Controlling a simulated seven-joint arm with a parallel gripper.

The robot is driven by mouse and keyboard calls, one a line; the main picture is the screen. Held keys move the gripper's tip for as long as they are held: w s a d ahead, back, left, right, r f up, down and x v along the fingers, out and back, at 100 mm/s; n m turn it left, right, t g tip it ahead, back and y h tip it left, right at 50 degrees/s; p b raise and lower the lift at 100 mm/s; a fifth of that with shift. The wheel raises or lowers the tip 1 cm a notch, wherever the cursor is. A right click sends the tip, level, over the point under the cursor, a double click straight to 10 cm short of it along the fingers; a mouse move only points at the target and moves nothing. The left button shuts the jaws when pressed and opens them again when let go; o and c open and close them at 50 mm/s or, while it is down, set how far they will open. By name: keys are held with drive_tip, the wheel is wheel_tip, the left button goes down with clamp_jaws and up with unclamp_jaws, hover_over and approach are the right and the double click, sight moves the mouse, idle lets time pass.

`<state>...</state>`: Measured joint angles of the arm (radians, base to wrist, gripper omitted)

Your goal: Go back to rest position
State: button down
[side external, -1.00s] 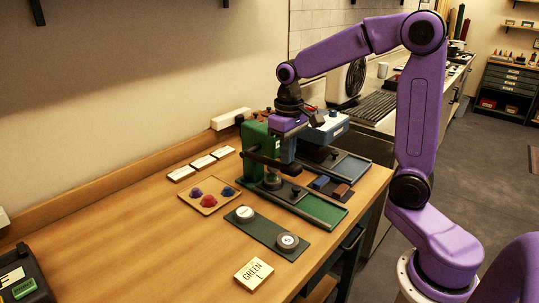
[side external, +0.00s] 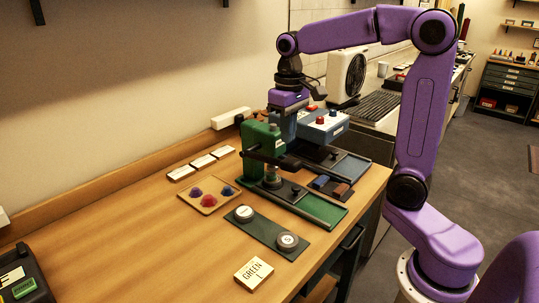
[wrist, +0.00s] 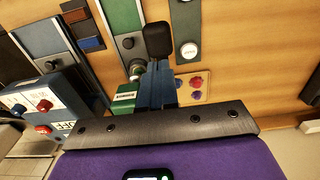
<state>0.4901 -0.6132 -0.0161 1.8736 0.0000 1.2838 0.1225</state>
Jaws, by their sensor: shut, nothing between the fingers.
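My gripper (side external: 285,138), with its purple hand above, is shut and empty. It points down right beside the green machine (side external: 254,136), in front of the blue machine (side external: 322,129) in the side view. In the wrist view the shut blue-grey fingers (wrist: 157,80) stand over the green machine's labelled part (wrist: 124,98). A black rounded part shows just beyond them. The fingertips are partly hidden in the side view, so I cannot tell whether they touch the machine.
A wooden tray (side external: 183,189) with red, blue and purple pieces lies left of the machines. A dark mat (side external: 268,233) carries two round pieces. A GREEN card (side external: 254,273) lies near the front edge. Small white cards lie behind. The table's left middle is clear.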

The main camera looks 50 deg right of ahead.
drive_tip(key=shift+a, duration=0.1)
drive_tip(key=shift+s+a+f, duration=0.15)
drive_tip(key=shift+s+a, duration=0.15)
drive_tip(key=s+a+f+n, duration=0.2)
drive_tip(key=s+f+n, duration=0.1)
drive_tip(key=s, duration=0.4)
drive_tip(key=s+a+f+n, duration=0.3)
drive_tip(key=s+n, duration=0.2)
drive_tip(key=s, duration=0.3)
drive_tip(key=s+a+f+n, duration=0.2)
drive_tip(key=s+f+n, duration=0.1)
drive_tip(key=s, duration=0.5)
drive_tip(key=shift+s+a+n, duration=0.15)
drive_tip(key=shift+s+n, duration=0.05)
drive_tip(key=shift+n, duration=0.6)
